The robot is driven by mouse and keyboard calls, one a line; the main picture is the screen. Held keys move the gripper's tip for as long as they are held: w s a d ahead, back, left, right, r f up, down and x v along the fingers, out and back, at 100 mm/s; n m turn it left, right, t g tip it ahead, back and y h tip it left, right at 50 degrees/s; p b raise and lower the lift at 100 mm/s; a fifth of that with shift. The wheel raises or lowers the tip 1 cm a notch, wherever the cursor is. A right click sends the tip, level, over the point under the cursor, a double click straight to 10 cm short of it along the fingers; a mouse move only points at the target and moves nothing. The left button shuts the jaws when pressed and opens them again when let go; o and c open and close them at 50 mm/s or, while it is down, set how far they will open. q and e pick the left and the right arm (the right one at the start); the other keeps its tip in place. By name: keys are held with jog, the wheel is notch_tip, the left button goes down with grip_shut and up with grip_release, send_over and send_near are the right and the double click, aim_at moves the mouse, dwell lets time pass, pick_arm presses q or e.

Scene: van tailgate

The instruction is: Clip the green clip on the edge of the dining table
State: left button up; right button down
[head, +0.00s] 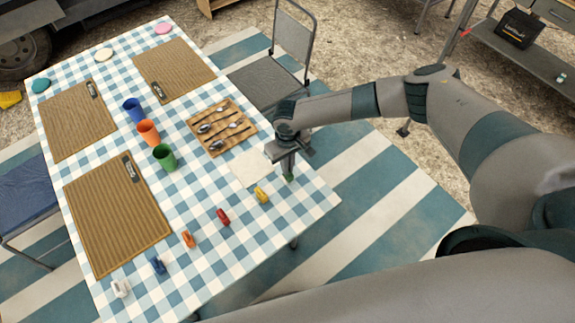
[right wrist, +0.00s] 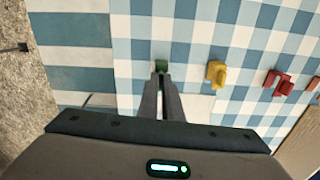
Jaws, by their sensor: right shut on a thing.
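My right gripper (head: 287,168) points down over the right side of the dining table (head: 215,265), which has a blue and white checked cloth. It is shut on the small green clip (head: 288,177). In the right wrist view the green clip (right wrist: 161,66) sits between the fingertips (right wrist: 161,78), with checked cloth behind it. The table's edge (right wrist: 112,60) runs to the left of the clip there, a short way off. I cannot tell whether the clip touches the cloth. My left gripper is not in view.
A yellow clip (head: 262,194) and a red clip (head: 223,217) lie nearby, with orange, blue and white clips further along. A cutlery board (head: 247,131), cups (head: 164,156) and mats (head: 117,215) are on the table. A folding chair (head: 268,80) stands behind.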

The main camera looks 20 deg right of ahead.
jog(key=shift+r+p, duration=1.25)
jog(key=shift+r, duration=0.35)
jog(key=shift+s+a+r+b, duration=0.15)
jog(key=shift+r+b, duration=0.25)
jog(key=shift+b, duration=0.3)
jog(key=s+d+r+m+b, duration=0.1)
jog(key=s+d+r+b, duration=0.1)
jog(key=s+r+b, duration=0.3)
jog(key=s+d+r+m+b, duration=0.2)
jog(key=s+r+b, duration=0.4)
jog(key=r, duration=0.6)
jog(key=shift+d+r+b, duration=0.15)
jog(key=shift+r+b, duration=0.05)
jog(key=shift+b, duration=0.8)
jog(key=shift+s, duration=0.1)
